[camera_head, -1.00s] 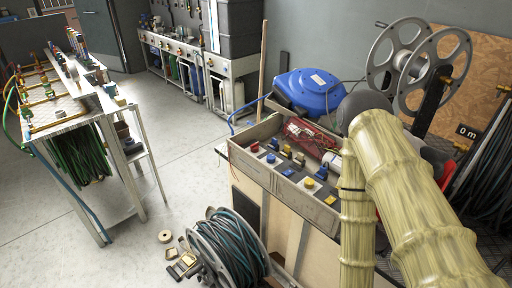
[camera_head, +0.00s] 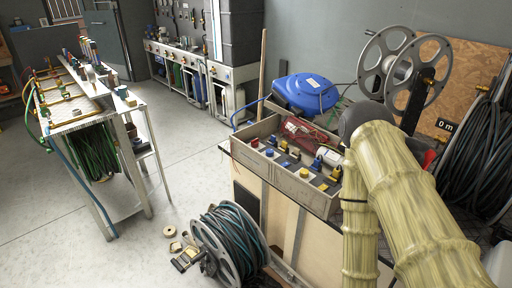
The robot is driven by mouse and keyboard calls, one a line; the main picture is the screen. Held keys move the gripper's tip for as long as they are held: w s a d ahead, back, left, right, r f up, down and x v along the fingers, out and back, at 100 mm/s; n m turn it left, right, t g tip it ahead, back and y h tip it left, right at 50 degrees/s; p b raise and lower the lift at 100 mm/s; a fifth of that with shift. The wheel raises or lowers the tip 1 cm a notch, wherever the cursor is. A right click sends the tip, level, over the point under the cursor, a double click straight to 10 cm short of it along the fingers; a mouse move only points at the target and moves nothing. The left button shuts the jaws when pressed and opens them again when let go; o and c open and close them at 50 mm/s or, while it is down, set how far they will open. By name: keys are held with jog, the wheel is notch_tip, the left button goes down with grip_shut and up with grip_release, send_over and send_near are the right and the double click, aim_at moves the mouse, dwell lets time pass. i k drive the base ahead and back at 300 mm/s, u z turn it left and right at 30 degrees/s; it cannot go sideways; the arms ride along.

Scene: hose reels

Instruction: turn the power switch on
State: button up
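No switch labelled as the power switch can be made out. My arm, with a pale yellow ribbed surface, fills the lower right and covers the box's right end. My gripper is not visible.
A blue hose reel (camera_head: 306,93) stands behind the box. A hose reel (camera_head: 230,243) and small loose parts (camera_head: 186,258) lie on the floor before the bench. A metal workbench (camera_head: 75,118) stands at left. Grey floor (camera_head: 185,165) between the benches is clear.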

aim_at(255, 142)
jog(key=z, duration=0.95)
jog(key=i, duration=0.6)
jog(key=u, duration=1.7)
